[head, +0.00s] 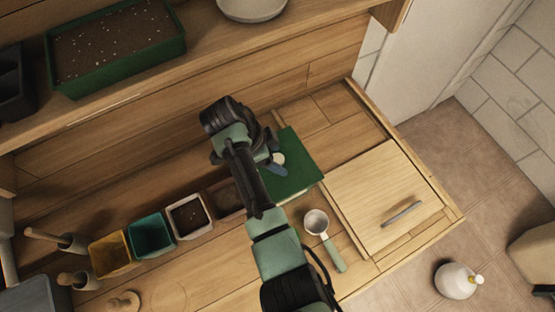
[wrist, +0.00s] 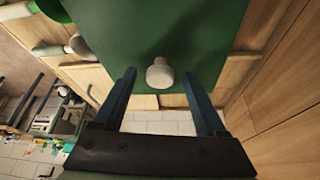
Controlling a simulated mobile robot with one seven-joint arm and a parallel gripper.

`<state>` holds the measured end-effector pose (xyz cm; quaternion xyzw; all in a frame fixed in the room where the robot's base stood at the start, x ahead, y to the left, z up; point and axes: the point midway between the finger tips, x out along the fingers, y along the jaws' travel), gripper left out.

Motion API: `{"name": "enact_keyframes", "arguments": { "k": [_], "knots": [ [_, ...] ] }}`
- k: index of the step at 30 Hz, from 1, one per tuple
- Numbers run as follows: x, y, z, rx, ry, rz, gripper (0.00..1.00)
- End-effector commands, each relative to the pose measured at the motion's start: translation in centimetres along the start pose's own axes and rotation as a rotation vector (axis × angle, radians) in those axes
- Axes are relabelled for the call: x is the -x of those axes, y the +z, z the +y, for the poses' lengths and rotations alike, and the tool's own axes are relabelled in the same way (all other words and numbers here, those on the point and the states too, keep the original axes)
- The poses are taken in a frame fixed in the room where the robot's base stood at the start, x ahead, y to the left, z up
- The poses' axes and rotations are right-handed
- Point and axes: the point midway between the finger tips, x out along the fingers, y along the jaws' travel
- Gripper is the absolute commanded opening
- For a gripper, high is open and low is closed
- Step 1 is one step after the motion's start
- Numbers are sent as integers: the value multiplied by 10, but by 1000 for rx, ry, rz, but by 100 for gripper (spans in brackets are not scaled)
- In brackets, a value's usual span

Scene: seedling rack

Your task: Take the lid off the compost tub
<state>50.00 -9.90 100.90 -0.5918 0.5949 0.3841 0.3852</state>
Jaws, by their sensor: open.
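The compost tub's green square lid (head: 304,150) lies flat at the back of the bench, partly behind my arm in the head view. In the wrist view the lid (wrist: 205,25) fills the upper middle, with a pale round knob (wrist: 159,72) on it. The tub's body under the lid is hidden. My gripper (wrist: 158,80) is open, with one blue finger to each side of the knob in the picture. I cannot tell how far the fingertips are above the lid. In the head view my gripper (head: 277,168) hangs over the lid's left part.
A scoop (head: 317,222) with a green handle lies in front of the lid. A wooden panel (head: 375,185) with a grey bar handle is to the right. Small pots (head: 151,234) stand to the left. A shelf above holds a green seed tray (head: 75,89).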

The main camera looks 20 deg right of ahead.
Motion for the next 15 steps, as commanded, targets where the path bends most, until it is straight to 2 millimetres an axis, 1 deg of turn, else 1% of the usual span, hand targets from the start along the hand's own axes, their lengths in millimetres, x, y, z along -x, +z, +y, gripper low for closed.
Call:
{"name": "enact_keyframes", "arguments": {
  "k": [3, 10, 11, 15],
  "knots": [
    [-8, 0, 0, 1, 1, 0, 74],
    [-10, 1, 0, 1, -2, 0, 74],
    [-10, 1, 0, 1, -2, 0, 70],
    [-10, 1, 0, 1, -1, 0, 45]
  ]
}}
